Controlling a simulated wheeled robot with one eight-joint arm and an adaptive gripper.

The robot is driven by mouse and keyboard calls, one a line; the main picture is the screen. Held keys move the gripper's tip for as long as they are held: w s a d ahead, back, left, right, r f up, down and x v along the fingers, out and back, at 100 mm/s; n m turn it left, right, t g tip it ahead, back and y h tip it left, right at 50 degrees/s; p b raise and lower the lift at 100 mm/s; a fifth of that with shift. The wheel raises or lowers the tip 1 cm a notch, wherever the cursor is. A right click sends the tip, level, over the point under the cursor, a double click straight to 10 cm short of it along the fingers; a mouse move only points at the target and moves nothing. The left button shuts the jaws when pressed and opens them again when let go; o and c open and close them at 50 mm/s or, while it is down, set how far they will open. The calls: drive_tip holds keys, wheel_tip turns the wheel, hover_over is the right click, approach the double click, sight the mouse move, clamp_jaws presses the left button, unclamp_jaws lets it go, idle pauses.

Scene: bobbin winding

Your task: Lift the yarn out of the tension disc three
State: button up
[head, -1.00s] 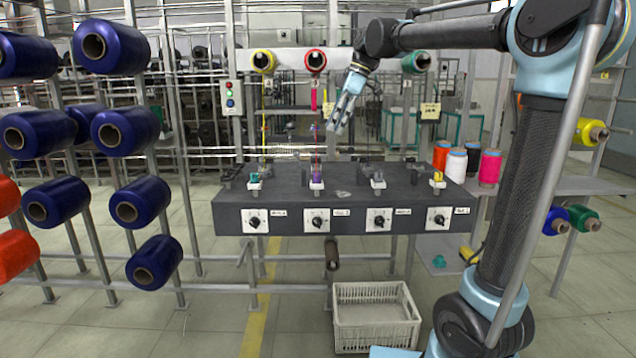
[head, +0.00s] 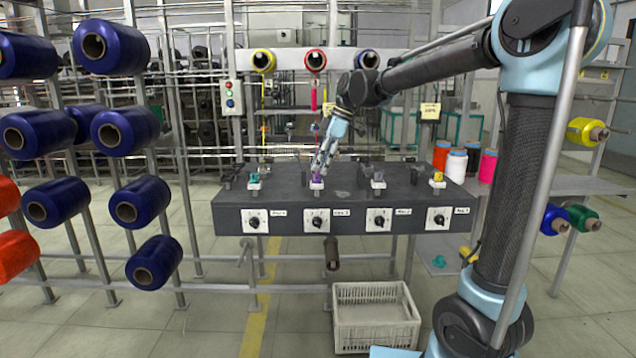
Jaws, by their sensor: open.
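A dark grey table (head: 342,202) carries several small white tension units in a row. The second from the left holds a purple piece (head: 317,178), above a dial whose small label seems to end in 3. A red spool (head: 316,60) is mounted on the white rail above it, with a pink-red strip (head: 314,100) hanging below. The yarn near the purple piece is too thin to make out now. My gripper (head: 319,170) is open, pointing down just above and beside the purple piece and partly covering the space there. Whether it touches yarn cannot be told.
Other units hold a teal piece (head: 255,177) at left, a dark one (head: 377,176) and a yellow one (head: 438,177) at right. A yellow yarn line (head: 263,125) hangs at left. A white crate (head: 376,318) stands on the floor. Cones stand at the table's right.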

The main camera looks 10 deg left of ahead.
sight(317, 179)
drive_tip(key=shift+x, duration=1.45)
drive_tip(key=c, duration=0.8)
drive_tip(key=shift+c, duration=0.6)
drive_tip(key=shift+r, duration=0.1)
